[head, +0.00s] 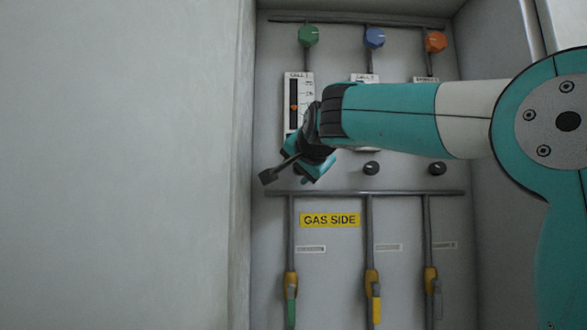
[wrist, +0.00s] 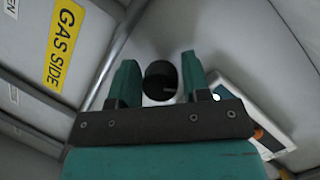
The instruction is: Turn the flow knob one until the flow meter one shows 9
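Flow meter one (head: 287,112) is the white vertical gauge at the left of the panel in the head view. My gripper (head: 314,172) is just below the meter and covers most of the knob place there. In the wrist view, the round black flow knob one (wrist: 160,82) lies between the two green fingers of my gripper (wrist: 158,66). The fingers are spread, with a visible gap on each side of the knob. The meter's edge (wrist: 232,88) also shows at the right.
Two more black knobs, the middle one (head: 371,168) and the right one (head: 437,168), stand to the right. Green (head: 308,36), blue (head: 374,38) and orange (head: 436,42) knobs sit above. A wall (head: 120,160) bounds the left.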

